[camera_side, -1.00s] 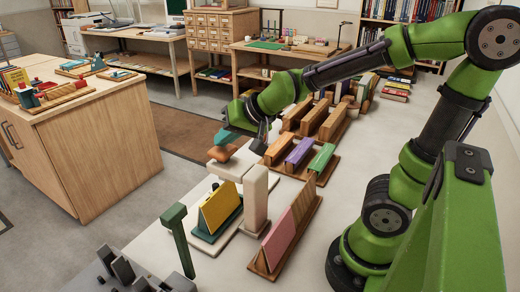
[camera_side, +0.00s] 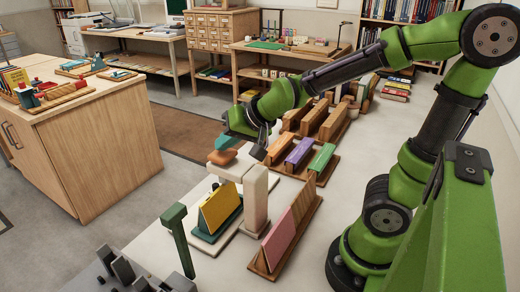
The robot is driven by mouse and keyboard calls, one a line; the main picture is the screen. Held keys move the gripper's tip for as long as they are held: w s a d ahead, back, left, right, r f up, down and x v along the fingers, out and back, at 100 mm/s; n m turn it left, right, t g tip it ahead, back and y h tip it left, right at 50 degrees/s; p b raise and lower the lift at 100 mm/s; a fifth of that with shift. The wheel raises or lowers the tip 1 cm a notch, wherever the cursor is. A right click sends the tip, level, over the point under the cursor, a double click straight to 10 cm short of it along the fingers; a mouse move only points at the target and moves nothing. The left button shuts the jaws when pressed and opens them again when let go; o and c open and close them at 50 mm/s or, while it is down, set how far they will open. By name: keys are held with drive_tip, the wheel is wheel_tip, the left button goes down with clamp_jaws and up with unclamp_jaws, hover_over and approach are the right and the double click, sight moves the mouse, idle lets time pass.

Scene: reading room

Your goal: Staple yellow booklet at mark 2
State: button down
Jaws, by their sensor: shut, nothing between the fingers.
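The yellow booklet (camera_side: 219,206) stands upright, leaning a little, in a dark teal holder (camera_side: 221,230) on a pale base. It is under the overhanging cream arm of a stapler (camera_side: 256,199), whose thick post stands just right of the booklet. An orange-brown knob (camera_side: 221,158) tops the stapler arm above the booklet. My gripper (camera_side: 229,144) is shut and empty, with its teal tip just above the knob; it looks to touch it, but the angle leaves this unsure. Mark 2 is not readable here.
A pink booklet (camera_side: 279,240) stands in a wooden holder to the right. Purple (camera_side: 299,151) and green (camera_side: 321,158) booklets stand in wooden holders behind. A dark green post (camera_side: 177,238) stands at front left.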

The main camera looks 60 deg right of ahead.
drive_tip(key=shift+s+f, duration=0.1)
drive_tip(key=shift+r, duration=1.65)
drive_tip(key=shift+r, duration=2.55)
drive_tip(key=n+g+y, duration=0.1)
drive_tip(key=n+g, duration=0.1)
drive_tip(key=n, duration=0.2)
approach(227, 153)
drive_tip(key=s+a+f, duration=0.1)
drive_tip(key=s+a, duration=0.4)
drive_tip(key=s, duration=0.1)
drive_tip(key=shift+s+a, duration=0.15)
drive_tip(key=shift+s, duration=0.2)
